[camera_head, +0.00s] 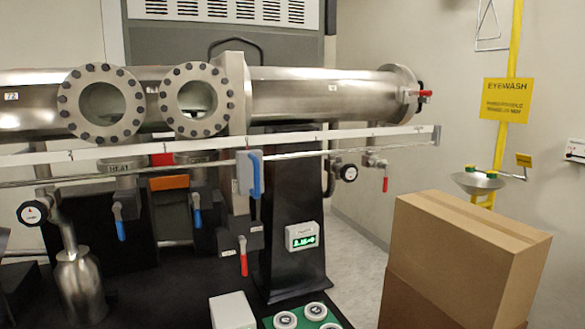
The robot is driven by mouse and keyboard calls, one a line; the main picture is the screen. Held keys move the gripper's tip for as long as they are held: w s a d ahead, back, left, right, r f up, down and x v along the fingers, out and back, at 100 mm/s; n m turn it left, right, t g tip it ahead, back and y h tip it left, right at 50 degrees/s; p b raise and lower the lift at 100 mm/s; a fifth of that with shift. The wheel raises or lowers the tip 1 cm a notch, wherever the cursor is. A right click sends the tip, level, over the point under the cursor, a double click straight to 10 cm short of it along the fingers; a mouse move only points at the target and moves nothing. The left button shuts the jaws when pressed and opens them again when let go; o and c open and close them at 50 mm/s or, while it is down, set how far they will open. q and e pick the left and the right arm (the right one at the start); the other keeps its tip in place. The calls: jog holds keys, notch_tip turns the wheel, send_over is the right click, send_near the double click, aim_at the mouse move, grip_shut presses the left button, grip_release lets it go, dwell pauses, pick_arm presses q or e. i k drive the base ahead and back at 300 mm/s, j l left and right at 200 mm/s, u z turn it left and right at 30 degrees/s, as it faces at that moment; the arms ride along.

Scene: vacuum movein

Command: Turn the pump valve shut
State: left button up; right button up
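Several lever valves hang below a long steel vacuum chamber (320,95). One has a blue lever (121,229) pointing down at the left, and another blue lever (197,212) hangs right of it. A red lever (243,262) hangs lower at centre, under a grey valve body. Another red lever (385,183) hangs down under the chamber's right part. A red handle (424,93) sticks out at the chamber's right end. The valve labels are too small to read, so I cannot tell which is the pump valve. Neither of my grippers is in view.
Stacked cardboard boxes (440,245) stand at the front right. A white rail (340,135) crosses before the chamber. A green-display gauge (302,236) sits on a black column. A white box (232,311) and green tray (265,322) are low in front. An eyewash basin (477,183) is at right.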

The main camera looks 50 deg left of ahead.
aim_at(349, 173)
jog(key=u, duration=1.45)
